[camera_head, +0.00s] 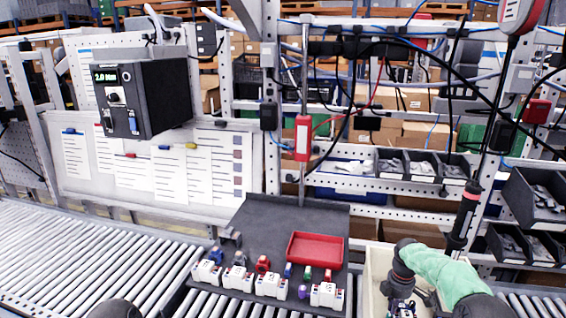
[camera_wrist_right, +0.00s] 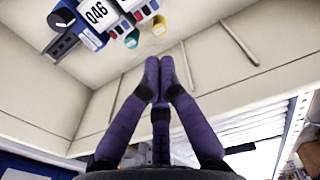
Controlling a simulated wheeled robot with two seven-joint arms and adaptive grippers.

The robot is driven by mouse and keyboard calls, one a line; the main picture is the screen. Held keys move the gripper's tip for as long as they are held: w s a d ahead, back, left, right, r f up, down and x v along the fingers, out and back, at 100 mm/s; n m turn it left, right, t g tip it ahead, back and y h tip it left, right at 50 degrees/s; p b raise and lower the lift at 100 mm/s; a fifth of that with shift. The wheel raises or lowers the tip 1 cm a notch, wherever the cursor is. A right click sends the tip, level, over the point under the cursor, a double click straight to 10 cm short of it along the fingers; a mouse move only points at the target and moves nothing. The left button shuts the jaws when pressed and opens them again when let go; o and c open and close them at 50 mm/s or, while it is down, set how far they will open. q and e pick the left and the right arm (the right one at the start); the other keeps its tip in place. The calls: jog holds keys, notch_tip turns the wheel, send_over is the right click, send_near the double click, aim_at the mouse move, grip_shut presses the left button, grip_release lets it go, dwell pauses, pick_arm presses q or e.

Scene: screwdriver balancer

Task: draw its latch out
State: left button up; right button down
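My right gripper (camera_head: 398,298) is over the beige crate (camera_head: 373,268) at the lower right of the head view, at the end of my green-sleeved arm. In the right wrist view its purple fingers (camera_wrist_right: 160,80) are together, with nothing seen between them, in front of the crate's inner wall (camera_wrist_right: 225,60). Fingers and cluster appear apart. I cannot tell which part is a latch. My left gripper is not in view.
A dark mat holds a red tray (camera_head: 315,250) and several white blocks (camera_head: 271,286) with small coloured parts. Roller conveyor (camera_head: 80,260) lies left.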

notch_tip(320, 180, up, 8)
jog(key=p, duration=0.5)
jog(key=shift+p, duration=0.35)
jog(key=shift+r, duration=0.1)
